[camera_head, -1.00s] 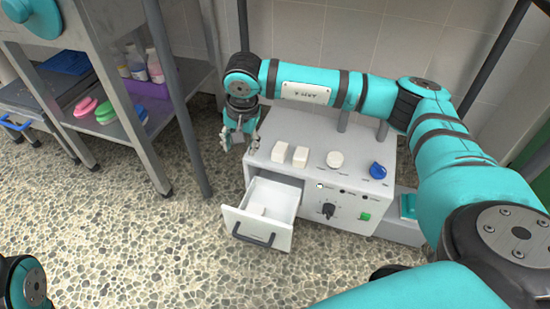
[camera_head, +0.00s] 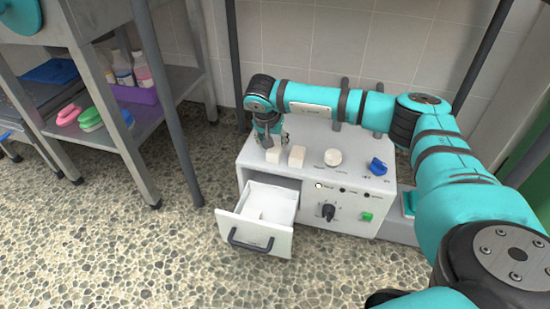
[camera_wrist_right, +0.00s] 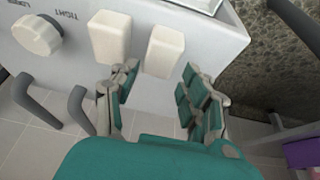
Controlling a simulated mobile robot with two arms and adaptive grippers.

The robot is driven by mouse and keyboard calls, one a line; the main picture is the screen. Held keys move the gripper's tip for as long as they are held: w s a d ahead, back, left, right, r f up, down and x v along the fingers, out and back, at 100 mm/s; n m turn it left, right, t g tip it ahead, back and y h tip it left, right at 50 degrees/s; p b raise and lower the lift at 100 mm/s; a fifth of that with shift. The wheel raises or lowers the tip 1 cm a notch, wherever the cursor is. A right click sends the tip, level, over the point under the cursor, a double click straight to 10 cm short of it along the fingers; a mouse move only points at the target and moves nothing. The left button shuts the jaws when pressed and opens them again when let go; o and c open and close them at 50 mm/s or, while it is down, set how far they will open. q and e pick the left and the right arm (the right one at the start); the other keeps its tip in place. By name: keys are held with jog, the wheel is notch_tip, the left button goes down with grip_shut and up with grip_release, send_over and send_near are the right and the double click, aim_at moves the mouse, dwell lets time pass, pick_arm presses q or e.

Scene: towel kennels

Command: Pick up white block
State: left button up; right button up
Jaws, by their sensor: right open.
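Two white blocks stand side by side on top of the grey machine (camera_head: 318,150), the left one (camera_head: 273,155) and the right one (camera_head: 297,156) in the head view. My right gripper (camera_head: 270,143) is open and empty just behind the left block, pointing down. In the right wrist view the open fingers (camera_wrist_right: 160,75) point at that same block (camera_wrist_right: 164,50), which lies between and just ahead of the fingertips. The other block (camera_wrist_right: 109,36) stands outside the fingers. My left gripper is out of view.
A white round knob (camera_head: 333,158) and a blue knob (camera_head: 377,166) sit further right on the machine top. An open drawer (camera_head: 265,238) juts from its front, with a small pale shape inside. A metal shelf (camera_head: 170,90) with bottles and brushes stands at left.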

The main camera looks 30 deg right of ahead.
aim_at(275, 148)
jog(key=shift+d+f+b, duration=0.1)
jog(key=shift+f+b, duration=0.5)
jog(key=b+x, duration=0.3)
jog(key=shift+f+b, duration=0.3)
jog(key=shift+f, duration=0.05)
jog(key=shift+w+f, duration=0.1)
jog(key=shift+f, duration=0.15)
jog(key=shift+r, duration=0.15)
jog(key=shift+c, duration=0.4)
grip_shut()
